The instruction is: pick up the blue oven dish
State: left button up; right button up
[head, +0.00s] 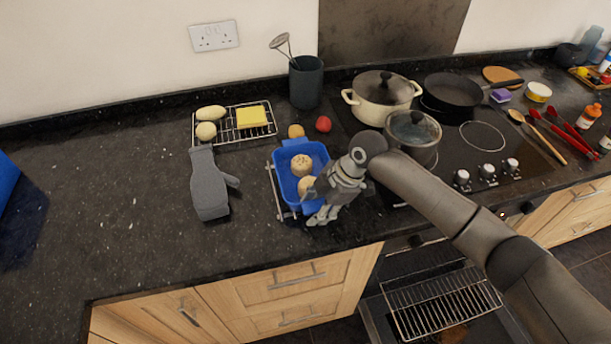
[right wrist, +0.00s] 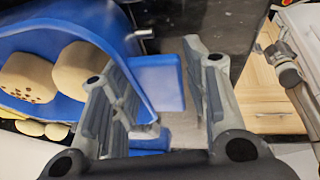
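The blue oven dish (head: 285,183) stands on the counter on what looks like a metal rack, with round buns (head: 301,164) inside. My right gripper (head: 318,211) is at the dish's front right corner and covers part of it. In the right wrist view the dish (right wrist: 108,30) fills the upper left, and its blue handle tab (right wrist: 158,82) shows between the spread fingers of the gripper (right wrist: 168,75). The fingers are apart, and I cannot tell whether either touches the dish. My left gripper is not in view.
A grey oven mitt (head: 209,188) lies left of the dish. Behind are a cooling rack (head: 230,136), a utensil pot (head: 306,84) and a tomato (head: 323,124). A saucepan (head: 413,133) stands on the hob to the right. The counter at the left is mostly clear. The oven below is open.

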grip_shut()
jog(key=shift+r, duration=0.1)
jog(key=shift+r, duration=0.1)
